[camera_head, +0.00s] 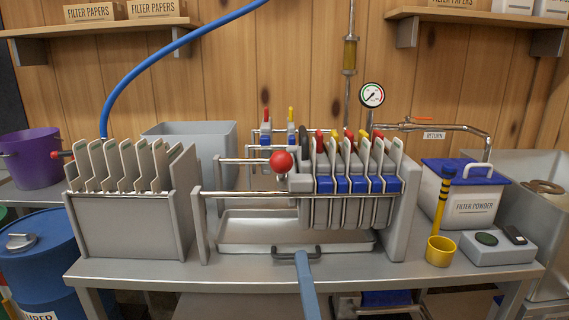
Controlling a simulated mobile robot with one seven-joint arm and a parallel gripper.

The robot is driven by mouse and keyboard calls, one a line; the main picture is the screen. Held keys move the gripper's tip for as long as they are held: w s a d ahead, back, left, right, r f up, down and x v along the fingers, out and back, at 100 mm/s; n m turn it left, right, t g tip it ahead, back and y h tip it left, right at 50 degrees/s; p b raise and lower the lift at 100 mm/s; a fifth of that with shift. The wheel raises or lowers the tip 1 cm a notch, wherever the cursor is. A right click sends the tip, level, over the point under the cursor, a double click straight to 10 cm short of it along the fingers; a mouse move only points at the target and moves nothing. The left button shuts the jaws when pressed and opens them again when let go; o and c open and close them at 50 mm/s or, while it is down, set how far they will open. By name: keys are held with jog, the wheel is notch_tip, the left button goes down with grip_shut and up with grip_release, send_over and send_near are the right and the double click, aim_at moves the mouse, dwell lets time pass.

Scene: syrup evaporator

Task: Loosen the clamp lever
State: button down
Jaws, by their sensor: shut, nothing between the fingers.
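The filter press (352,205) stands on the steel bench, right of centre. A red ball knob (281,162), which looks like the end of the clamp lever, is at the left end of its plate pack. The knob seems to point towards me, in front of a grey block on the press rails; its shaft is mostly hidden behind it. Grey plates (378,160) with blue blocks between them stand close together to its right. My gripper does not show in this view, and nothing is seen touching the knob.
A plate rack (125,225) stands at the left. A metal drip tray (232,234) lies under the press, with a blue-grey bar (306,285) over the bench's front edge. A yellow cup (439,250) and filter powder tub (464,192) are at the right.

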jog(key=shift+a+f, duration=0.1)
jog(key=shift+f, duration=0.05)
send_near(282, 172)
jog(key=x, duration=0.7)
dwell(0.4)
dwell(0.3)
